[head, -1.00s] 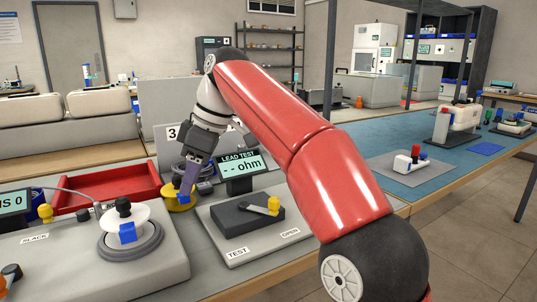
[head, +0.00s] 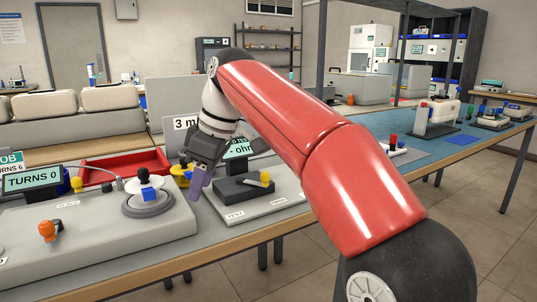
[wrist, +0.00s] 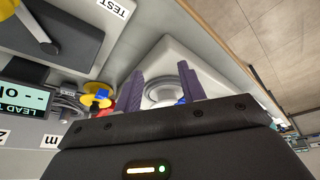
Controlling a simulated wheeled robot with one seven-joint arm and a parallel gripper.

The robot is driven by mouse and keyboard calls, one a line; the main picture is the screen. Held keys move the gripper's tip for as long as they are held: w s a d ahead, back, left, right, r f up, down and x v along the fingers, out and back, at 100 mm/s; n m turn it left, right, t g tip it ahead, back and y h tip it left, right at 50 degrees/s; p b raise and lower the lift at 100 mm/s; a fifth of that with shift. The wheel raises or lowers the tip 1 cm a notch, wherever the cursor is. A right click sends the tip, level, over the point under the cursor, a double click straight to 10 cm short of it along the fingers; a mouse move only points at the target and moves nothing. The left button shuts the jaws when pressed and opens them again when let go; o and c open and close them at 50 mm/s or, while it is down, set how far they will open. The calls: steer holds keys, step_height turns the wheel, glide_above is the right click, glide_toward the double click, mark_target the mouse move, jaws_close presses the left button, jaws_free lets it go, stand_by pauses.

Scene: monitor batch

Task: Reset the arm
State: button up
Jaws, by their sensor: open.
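My gripper (head: 197,186) hangs from my red arm above the bench, in front of the lead test station. In the wrist view my gripper (wrist: 166,88) shows two purple fingers spread apart with nothing held between them. Beyond the fingers lies a round grey dial (wrist: 165,85) on a pale panel. In the head view the same kind of dial (head: 146,203), with a white and blue knob, sits left of my gripper. A yellow round part (head: 181,172) stands just behind my gripper, partly hidden by it.
The lead test base (head: 262,203) with a dark block and yellow lever is right of my gripper. A red tray (head: 110,168) lies behind the dial panel. An orange knob (head: 48,230) and a display reading TURNS 0 (head: 31,178) are at the left. A blue mat (head: 462,140) lies farther right.

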steer(key=s+d+f+m+t+h, duration=0.1)
steer(key=s+d+f+m+t, duration=0.2)
steer(key=d, duration=0.5)
steer(key=s+d+f+m+h, duration=0.2)
steer(key=s+d+f+m, duration=0.3)
steer(key=d, duration=0.3)
steer(key=s+d+f+m+t+h, duration=0.1)
steer(key=s+d+f+m, duration=0.7)
steer(key=s+d+f, duration=0.3)
steer(key=shift+s+d+f+t, duration=0.35)
steer(key=shift+s+f+t, duration=0.05)
steer(key=shift+f, duration=0.25)
steer(key=shift+d, duration=0.1)
steer(key=shift+c, duration=0.4)
